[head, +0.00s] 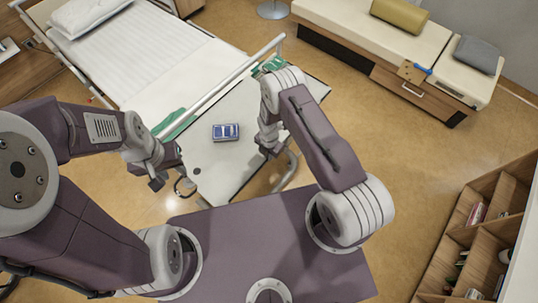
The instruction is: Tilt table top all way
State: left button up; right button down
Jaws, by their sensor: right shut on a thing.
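The white table top (222,172) of an overbed table stands in front of me, beside the bed. My left gripper (168,180) is by the near left edge of the table top. Its fingers are small and dark, and I cannot tell if they are open. A dark curved part (185,187) shows just beside it.
A bed (165,60) with a pillow (88,12) and a rail (235,75) stands behind the table. A cushioned bench (350,32) is at the back right. Wooden shelves (470,235) stand at the lower right. The floor (420,150) between is clear.

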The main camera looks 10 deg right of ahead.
jog(key=shift+s+f+b, duration=0.15)
jog(key=shift+f+b, duration=1.3)
notch_tip(320, 180, down, 6)
jog(key=b, duration=0.7)
jog(key=shift+f, duration=0.2)
jog(key=c, duration=1.7)
grip_release()
jog(key=shift+a+r+p, duration=0.1)
jog(key=shift+r+p, duration=0.2)
jog(key=shift+c, duration=0.2)
jog(key=shift+o, duration=0.7)
jog(key=shift+r, duration=0.1)
jog(key=shift+w, duration=0.25)
jog(key=shift+r, duration=0.1)
